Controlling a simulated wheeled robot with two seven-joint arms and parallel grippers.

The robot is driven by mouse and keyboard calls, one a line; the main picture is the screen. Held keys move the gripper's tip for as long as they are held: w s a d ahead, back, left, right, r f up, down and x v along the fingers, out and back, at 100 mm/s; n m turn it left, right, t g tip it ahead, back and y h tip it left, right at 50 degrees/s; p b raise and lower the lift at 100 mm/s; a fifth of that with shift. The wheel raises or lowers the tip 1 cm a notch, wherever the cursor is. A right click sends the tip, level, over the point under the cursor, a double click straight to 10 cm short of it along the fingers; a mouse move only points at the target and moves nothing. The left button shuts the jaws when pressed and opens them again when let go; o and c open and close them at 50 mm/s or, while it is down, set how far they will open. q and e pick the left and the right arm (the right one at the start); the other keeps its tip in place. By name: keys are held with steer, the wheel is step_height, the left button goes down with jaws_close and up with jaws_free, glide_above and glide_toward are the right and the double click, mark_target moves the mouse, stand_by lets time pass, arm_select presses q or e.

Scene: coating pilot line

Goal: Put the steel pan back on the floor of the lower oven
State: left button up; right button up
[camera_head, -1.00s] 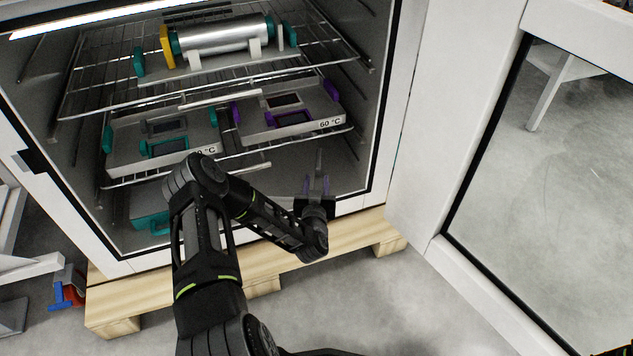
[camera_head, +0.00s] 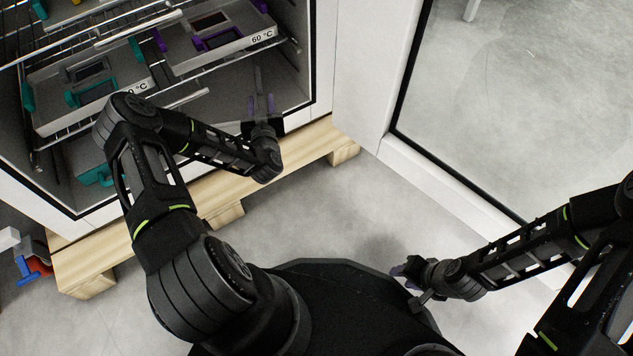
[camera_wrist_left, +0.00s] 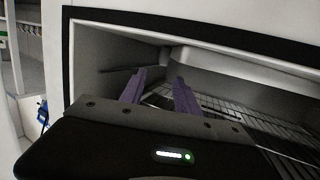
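I cannot make out a steel pan for certain in any view. A teal-ended object (camera_head: 97,176) shows low inside the oven (camera_head: 308,108) at the left, mostly hidden by my left arm and the rack. My left gripper (camera_head: 262,104) is at the oven's open front, low and to the right, with its purple fingers pointing inward. In the left wrist view its fingers (camera_wrist_left: 158,90) stand apart with nothing seen between them. My right gripper (camera_head: 400,276) is out in front of the oven, over the floor beside my base; its finger gap is too small to judge.
Trays with teal (camera_head: 88,92) and purple (camera_head: 218,38) handles sit on a wire rack above; one label reads 60 °C. The oven stands on a wooden pallet (camera_head: 310,146). Its open door (camera_head: 392,150) is at the right. Floor between pallet and base is clear.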

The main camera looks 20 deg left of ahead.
arm_select(q)
steer(key=s+d+f+m+g+h, duration=0.1)
steer(key=s+d+f+h, duration=0.15)
steer(key=d, duration=0.55)
steer(key=s+d+f+m+g+h, duration=0.1)
steer(key=d+f+h, duration=0.25)
steer(key=d, duration=0.55)
steer(key=s+d+f+m+g+h, duration=0.2)
steer(key=d+h, duration=0.2)
steer(key=d, duration=0.4)
steer(key=s+d+f+g+h, duration=0.1)
steer(key=s+d+g, duration=0.3)
steer(key=s, duration=0.7)
steer(key=s+d+f+g+h, duration=0.1)
steer(key=s+d+g, duration=0.3)
steer(key=s, duration=0.7)
steer(key=shift+s+d+f, duration=0.15)
steer(key=shift+d+f, duration=0.35)
steer(key=shift+d, duration=0.25)
